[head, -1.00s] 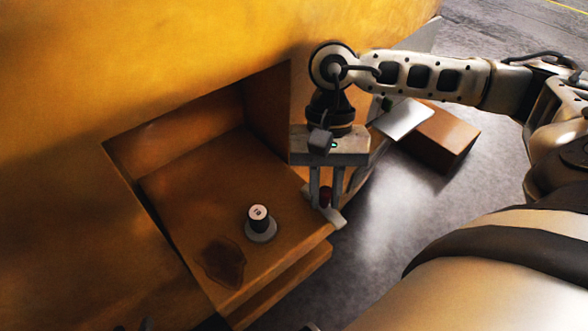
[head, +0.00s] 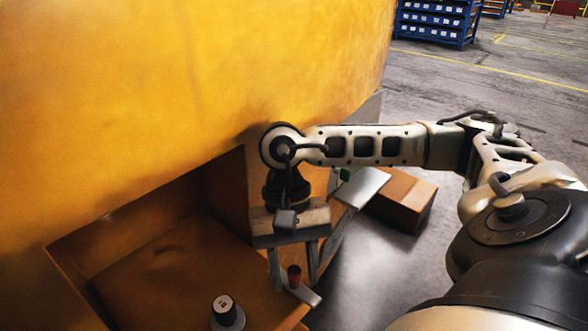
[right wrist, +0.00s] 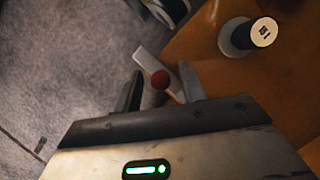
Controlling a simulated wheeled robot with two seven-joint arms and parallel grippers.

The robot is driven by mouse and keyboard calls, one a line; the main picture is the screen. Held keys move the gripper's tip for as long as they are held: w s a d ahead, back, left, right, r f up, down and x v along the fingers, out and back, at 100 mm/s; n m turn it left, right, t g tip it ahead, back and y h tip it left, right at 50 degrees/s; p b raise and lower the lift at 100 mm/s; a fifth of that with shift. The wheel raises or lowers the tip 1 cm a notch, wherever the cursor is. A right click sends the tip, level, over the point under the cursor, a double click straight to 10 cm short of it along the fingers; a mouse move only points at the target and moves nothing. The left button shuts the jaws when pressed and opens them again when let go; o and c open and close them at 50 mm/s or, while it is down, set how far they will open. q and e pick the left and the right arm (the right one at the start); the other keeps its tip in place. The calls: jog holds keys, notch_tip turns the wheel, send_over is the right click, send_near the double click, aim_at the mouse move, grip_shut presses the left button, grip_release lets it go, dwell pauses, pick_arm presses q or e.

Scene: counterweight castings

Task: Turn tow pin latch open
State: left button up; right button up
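My right gripper (head: 295,284) points down over the latch. Its fingers are spread on either side of the knob, with gaps visible in the right wrist view (right wrist: 160,84). A black pin with a white marked top (head: 224,304) stands upright on a grey round base; it also shows in the wrist view (right wrist: 260,34). My left gripper is out of view.
The yellow casting (head: 180,90) rises behind and above the recess, close to my right wrist. A brown box (head: 402,200) stands on the floor to the right. Blue shelving (head: 438,22) is far back. Open grey floor lies to the right.

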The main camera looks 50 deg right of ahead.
aim_at(295, 273)
jog(key=shift+r, duration=0.3)
notch_tip(295, 273, up, 3)
jog(key=shift+f+p, duration=0.15)
jog(key=shift+p, duration=0.15)
pick_arm(q)
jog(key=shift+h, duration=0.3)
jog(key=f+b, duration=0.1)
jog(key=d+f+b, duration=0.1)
jog(key=b, duration=0.1)
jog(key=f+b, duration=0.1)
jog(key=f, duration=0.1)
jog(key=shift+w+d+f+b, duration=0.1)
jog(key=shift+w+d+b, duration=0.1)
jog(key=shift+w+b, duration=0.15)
pick_arm(e)
jog(key=s+a+r, duration=0.9)
jog(key=s, duration=0.1)
jog(key=shift+s+a+r, duration=0.15)
jog(key=shift+a+r, duration=0.1)
jog(key=shift+r, duration=0.1)
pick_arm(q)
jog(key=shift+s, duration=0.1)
